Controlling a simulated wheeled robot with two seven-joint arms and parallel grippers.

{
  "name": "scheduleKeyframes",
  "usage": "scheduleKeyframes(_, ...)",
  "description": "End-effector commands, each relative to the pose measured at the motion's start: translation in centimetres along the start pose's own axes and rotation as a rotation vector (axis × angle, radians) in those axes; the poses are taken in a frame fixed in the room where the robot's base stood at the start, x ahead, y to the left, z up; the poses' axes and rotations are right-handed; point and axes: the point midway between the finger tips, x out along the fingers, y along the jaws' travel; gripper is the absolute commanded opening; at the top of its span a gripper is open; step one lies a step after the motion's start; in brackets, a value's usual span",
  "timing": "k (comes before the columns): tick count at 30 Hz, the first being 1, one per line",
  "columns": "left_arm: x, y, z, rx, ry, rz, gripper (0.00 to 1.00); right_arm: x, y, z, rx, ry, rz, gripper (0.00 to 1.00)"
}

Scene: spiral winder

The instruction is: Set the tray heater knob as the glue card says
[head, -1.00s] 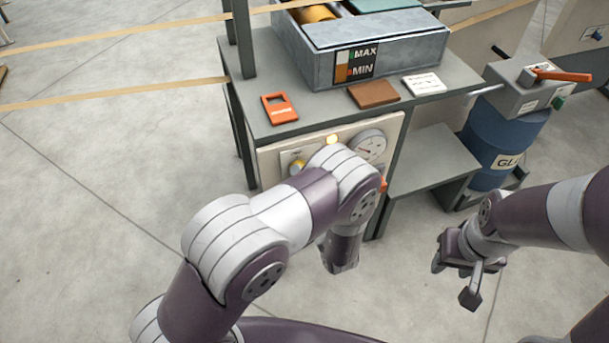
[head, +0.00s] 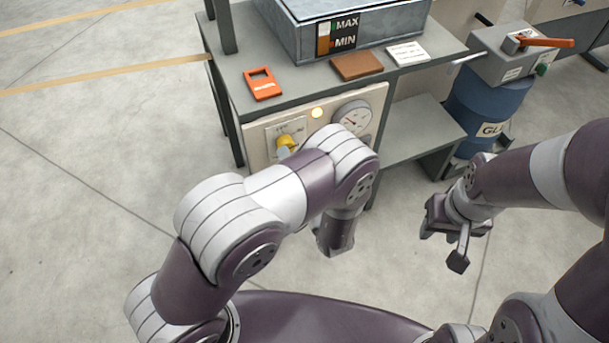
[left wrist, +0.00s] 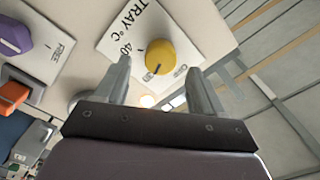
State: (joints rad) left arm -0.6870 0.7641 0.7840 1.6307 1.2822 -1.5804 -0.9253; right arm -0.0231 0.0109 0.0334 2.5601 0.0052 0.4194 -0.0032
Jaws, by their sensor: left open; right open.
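The yellow tray heater knob (head: 286,141) sits on the front panel under the bench top. In the left wrist view the knob (left wrist: 160,57) is on a white plate reading "TRAY °C", with a 40 mark and a dark line on its face. My left gripper (left wrist: 158,70) is open, its fingers on either side of the knob in that view; I cannot tell whether they touch it. In the head view my arm mostly hides this gripper. My right gripper (head: 447,240) is open and empty, away from the bench. A white card (head: 407,54) lies on the bench, its print too small to read.
A lit lamp (head: 317,113) and a round gauge (head: 352,118) are on the panel. A blue drum (head: 487,105) stands right. A purple knob (left wrist: 14,35) is nearby.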

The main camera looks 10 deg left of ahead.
Motion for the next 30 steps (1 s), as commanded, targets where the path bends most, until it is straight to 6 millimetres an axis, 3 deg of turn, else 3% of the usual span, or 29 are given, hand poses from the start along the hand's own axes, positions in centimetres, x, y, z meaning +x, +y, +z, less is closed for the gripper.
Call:
scheduleKeyframes(6, -6.1, -0.1, -0.3, 0.002, 0.006, 0.004, 0.69, -1.0, 0.0, -0.1, 0.0, 0.0, 0.0, 0.43)
scheduleKeyframes(12, -9.5, 0.0, -0.1, 0.001, 0.003, 0.002, 0.69, -1.3, 0.0, -0.2, 0.0, 0.0, 0.0, 0.43)
scheduleKeyframes(30, -10.1, 0.0, 0.0, -0.001, 0.0, 0.0, 0.69, -1.3, 0.0, -0.2, 0.0, 0.0, 0.0, 0.43)
